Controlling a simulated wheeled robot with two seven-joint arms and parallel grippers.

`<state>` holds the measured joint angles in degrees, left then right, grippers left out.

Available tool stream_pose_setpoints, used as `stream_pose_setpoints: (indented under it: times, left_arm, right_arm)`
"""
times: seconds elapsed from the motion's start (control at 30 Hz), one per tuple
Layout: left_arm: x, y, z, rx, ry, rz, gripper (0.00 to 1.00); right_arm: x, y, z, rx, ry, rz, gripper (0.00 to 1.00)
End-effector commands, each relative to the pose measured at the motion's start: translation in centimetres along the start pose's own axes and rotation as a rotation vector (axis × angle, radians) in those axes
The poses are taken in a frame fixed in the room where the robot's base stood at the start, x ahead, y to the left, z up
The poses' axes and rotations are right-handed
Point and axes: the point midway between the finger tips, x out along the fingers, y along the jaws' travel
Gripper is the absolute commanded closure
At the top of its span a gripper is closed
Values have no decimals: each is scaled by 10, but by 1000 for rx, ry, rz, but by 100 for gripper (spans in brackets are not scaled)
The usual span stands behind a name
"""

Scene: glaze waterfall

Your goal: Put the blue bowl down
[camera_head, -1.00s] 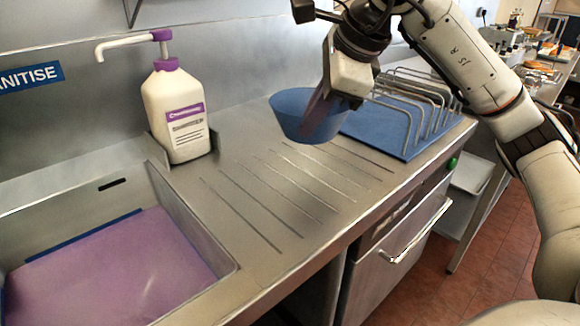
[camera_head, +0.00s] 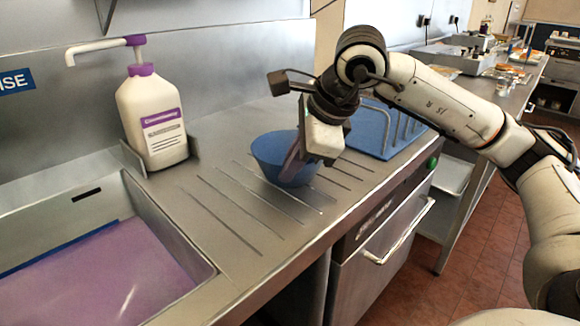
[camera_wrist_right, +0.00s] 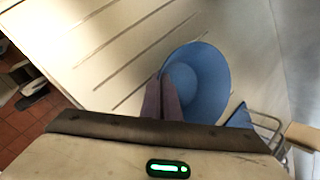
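The blue bowl (camera_head: 268,152) is upright over the grooved steel drainboard (camera_head: 215,225), in front of the blue rack. Its base is at or very close to the surface; I cannot tell whether it touches. My right gripper (camera_head: 293,163) comes down at the bowl's near right side, its fingers closed on the rim. In the right wrist view the bowl (camera_wrist_right: 208,85) shows its empty inside, and the two fingers (camera_wrist_right: 163,95) are together at its left wall. My left gripper is not in view.
A white pump bottle (camera_head: 152,120) stands at the back left beside the sink (camera_head: 185,245) with purple liquid. The blue mat (camera_head: 375,130) with a wire rack (camera_head: 408,125) lies behind and right of the bowl. The drainboard left of the bowl is clear.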

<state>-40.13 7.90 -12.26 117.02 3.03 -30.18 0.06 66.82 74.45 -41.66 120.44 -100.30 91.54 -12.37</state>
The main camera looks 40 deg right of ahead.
Motion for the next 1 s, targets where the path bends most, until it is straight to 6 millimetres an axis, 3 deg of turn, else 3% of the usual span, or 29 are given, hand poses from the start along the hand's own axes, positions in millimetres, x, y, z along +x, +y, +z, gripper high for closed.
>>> stream_pose_setpoints:
  times: [0.03, 0.1, 0.5, 1.0]
  left_arm:
    - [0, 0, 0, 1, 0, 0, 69]
    - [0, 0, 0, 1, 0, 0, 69]
    - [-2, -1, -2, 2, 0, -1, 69]
    - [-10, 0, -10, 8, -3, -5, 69]
  right_arm:
    - [1, 0, 0, 0, 0, 1, 91]
    - [0, 0, 0, 0, 1, 1, 80]
    - [-6, -1, 1, 0, 0, 0, 79]
    - [-103, -2, 2, -1, -2, -2, 79]
